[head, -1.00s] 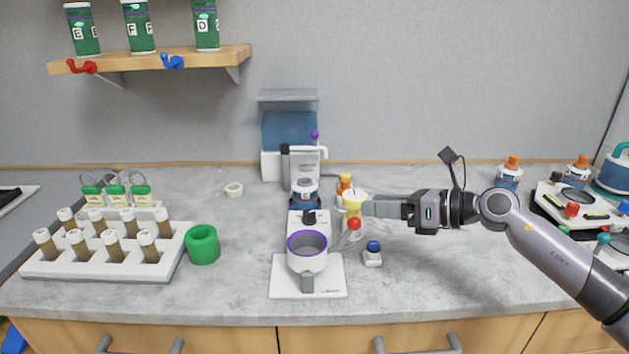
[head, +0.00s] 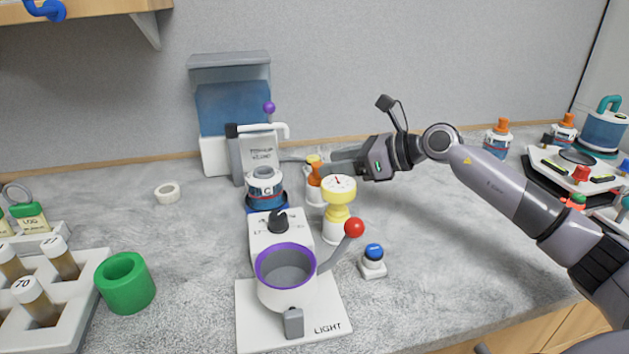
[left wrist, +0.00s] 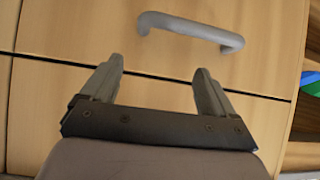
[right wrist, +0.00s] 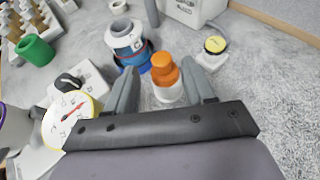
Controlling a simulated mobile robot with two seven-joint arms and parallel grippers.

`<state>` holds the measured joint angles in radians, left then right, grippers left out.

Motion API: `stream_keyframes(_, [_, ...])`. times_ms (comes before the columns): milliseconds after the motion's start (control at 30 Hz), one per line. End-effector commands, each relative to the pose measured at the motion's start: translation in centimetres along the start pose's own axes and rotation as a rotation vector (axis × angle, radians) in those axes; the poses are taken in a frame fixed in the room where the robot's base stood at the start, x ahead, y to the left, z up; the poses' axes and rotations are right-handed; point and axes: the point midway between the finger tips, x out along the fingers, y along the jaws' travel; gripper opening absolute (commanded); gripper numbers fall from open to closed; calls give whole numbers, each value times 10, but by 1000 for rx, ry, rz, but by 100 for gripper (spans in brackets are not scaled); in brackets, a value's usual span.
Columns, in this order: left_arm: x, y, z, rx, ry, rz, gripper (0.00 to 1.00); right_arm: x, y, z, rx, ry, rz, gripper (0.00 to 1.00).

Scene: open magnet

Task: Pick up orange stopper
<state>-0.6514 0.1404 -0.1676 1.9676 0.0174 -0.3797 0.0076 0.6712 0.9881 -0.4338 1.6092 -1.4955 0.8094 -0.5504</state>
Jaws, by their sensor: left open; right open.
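An orange stopper (head: 314,173) sits upright on a small clear-and-white bottle (head: 315,194), just behind and left of the yellow gauge (head: 338,188). My right gripper (head: 312,160) reaches in from the right at the stopper, its tips partly hidden. In the right wrist view the stopper (right wrist: 164,68) stands between the two open fingers (right wrist: 161,82), with visible gaps on both sides, and the bottle (right wrist: 167,93) shows below it. My left gripper (left wrist: 153,78) is open and empty in front of a wooden drawer; it is outside the head view.
A jar marked C (head: 265,187) stands close to the left of the stopper. Other bottles with orange tops (head: 502,126) stand at the right. The counter's middle right is clear.

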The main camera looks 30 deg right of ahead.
Motion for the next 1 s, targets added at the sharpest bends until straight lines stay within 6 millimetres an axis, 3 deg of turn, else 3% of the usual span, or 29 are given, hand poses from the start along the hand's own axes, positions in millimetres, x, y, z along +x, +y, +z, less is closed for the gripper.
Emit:
stream_keyframes(600, [-7, -6, -8, 11, 5, -13, 88, 63, -2, 0, 1, -2, 1, 54])
stream_keyframes(900, [-7, -6, -8, 11, 8, -13, 88, 68, -2, -1, 0, -1, 1, 54])
stream_keyframes(933, [-7, -6, -8, 11, 8, -13, 88, 68, -2, -2, 0, -1, 1, 50])
stream_keyframes(1000, [-7, -6, -8, 11, 8, -13, 88, 67, -2, -2, 0, -1, 1, 28])
